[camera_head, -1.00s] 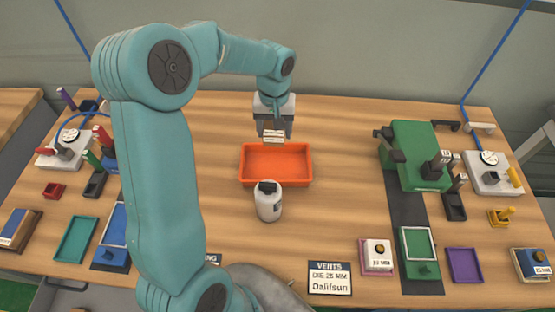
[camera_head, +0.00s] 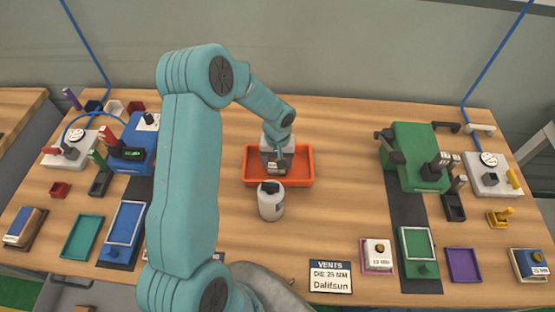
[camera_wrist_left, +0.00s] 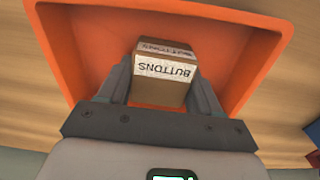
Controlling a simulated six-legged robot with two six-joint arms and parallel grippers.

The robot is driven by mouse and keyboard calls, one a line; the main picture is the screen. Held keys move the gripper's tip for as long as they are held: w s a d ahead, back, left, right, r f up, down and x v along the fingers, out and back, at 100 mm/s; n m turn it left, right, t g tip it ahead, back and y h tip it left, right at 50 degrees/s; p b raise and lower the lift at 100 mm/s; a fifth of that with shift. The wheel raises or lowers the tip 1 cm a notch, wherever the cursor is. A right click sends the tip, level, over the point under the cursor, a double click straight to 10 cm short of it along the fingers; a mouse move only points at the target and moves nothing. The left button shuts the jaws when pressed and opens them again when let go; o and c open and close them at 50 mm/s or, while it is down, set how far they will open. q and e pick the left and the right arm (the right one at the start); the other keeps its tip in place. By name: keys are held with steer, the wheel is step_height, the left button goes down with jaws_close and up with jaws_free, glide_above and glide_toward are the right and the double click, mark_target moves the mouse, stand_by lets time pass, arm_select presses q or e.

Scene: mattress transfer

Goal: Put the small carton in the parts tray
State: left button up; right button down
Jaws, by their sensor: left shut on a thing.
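The small carton (camera_wrist_left: 163,72) is brown with a white label reading "BUTTONS". It sits between the fingers of my left gripper (camera_wrist_left: 160,90), which is shut on it. In the head view my left gripper (camera_head: 274,165) is over the orange parts tray (camera_head: 302,168), and only a bit of the carton shows below it. In the left wrist view the tray (camera_wrist_left: 262,45) surrounds the carton on the sides that show. I cannot tell whether the carton touches the tray floor. My right gripper is not in view.
A green machine (camera_head: 417,155) is at the right, and a blue device (camera_head: 133,150) is at the left. Bare table lies on both sides of the tray.

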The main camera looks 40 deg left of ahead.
arm_select(q)
steer(key=shift+w+f, duration=0.15)
steer(key=o, duration=1.1)
steer(key=shift+w+a+f, duration=0.15)
steer(key=shift+w+f, duration=0.05)
steer(key=shift+w, duration=0.1)
steer(key=shift+s+r, duration=0.25)
steer(key=shift+s, duration=0.1)
steer(key=shift+w+r, duration=0.35)
steer(key=shift+r, duration=0.1)
step_height(320, 180, up, 10)
steer(key=shift+b, duration=0.85)
steer(key=shift+s+r, duration=0.15)
steer(key=shift+r, duration=0.35)
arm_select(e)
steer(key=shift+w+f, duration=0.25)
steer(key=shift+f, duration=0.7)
